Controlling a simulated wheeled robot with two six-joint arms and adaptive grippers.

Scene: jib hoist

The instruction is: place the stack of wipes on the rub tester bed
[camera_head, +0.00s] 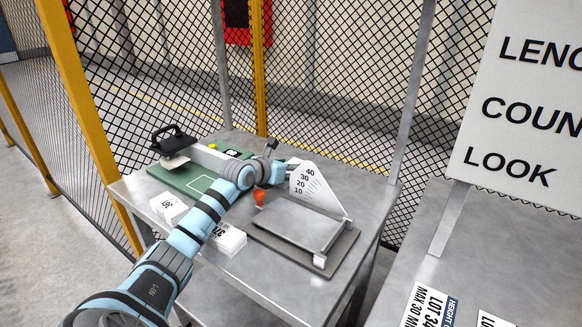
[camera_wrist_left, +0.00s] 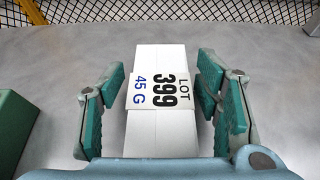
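In the left wrist view a white stack of wipes (camera_wrist_left: 160,135) labelled LOT 399, 45 G lies between the fingers of my left gripper (camera_wrist_left: 161,78). The fingers are open, with a narrow gap on each side of the stack. In the head view my left gripper (camera_head: 282,163) is at the back of the table, and I cannot make out this stack there. The rub tester has a green bed (camera_head: 201,186) with a white outline, left of the gripper and partly hidden by my arm. My right gripper is out of view.
A grey plate device (camera_head: 298,228) with a numbered scale (camera_head: 316,187) stands right of my gripper. A mesh fence (camera_head: 330,100) runs behind the table.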

